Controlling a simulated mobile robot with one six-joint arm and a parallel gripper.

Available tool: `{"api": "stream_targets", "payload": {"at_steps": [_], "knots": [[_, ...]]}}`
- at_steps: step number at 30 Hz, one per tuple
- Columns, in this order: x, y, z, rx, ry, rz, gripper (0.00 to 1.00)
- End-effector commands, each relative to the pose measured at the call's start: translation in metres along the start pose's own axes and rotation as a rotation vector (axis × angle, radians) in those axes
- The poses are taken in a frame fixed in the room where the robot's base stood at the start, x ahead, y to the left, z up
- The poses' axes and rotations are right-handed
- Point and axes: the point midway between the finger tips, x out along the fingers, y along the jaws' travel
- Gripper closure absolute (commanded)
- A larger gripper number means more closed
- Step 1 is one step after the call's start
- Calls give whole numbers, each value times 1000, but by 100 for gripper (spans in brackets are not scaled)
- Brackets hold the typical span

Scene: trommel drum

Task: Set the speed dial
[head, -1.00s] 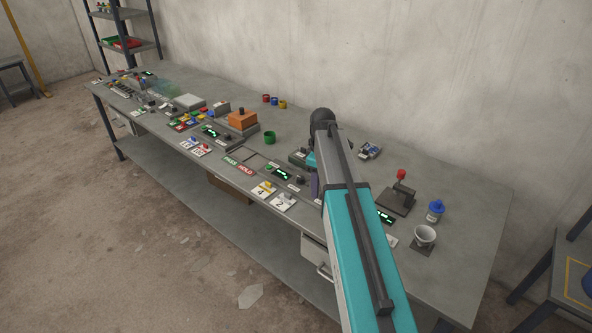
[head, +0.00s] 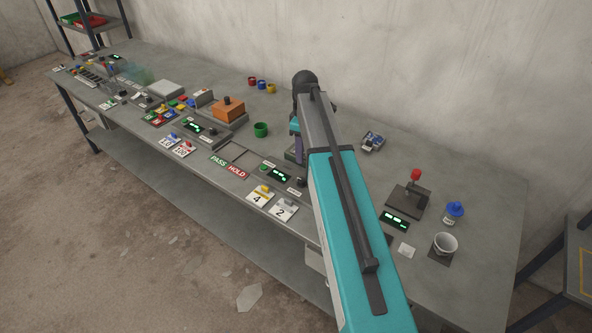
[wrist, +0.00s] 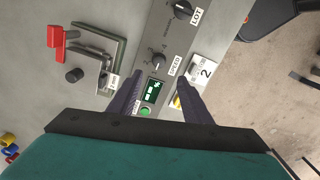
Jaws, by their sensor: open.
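The speed dial (wrist: 158,60) is a small dark knob on a grey panel (wrist: 166,36), beside a label reading SPEED. In the wrist view it lies between and just beyond the tips of my gripper (wrist: 160,80), whose two dark fingers are apart with nothing between them. I cannot tell how high they are above it. Below the dial are a lit display (wrist: 152,90) and a green button (wrist: 146,111). In the head view the display (head: 279,175) shows left of my arm, and one purple finger (head: 300,151) shows behind it; the other is hidden.
A second knob labelled LOT (wrist: 183,9) sits farther along the panel. A card marked 2 (wrist: 205,71) lies close to the right finger. A red-handled lever fixture (wrist: 56,37) stands to the left. A green cup (head: 261,129) stands on the bench nearby.

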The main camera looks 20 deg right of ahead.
Motion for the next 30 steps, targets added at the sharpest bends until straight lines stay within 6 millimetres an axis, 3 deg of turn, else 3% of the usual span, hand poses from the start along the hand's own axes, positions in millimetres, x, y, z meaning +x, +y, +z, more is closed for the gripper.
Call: {"api": "stream_targets", "payload": {"at_steps": [17,30], "knots": [[2,-2,-4,-6,0,0,55],[31,-3,-4,-7,-1,-2,55]]}}
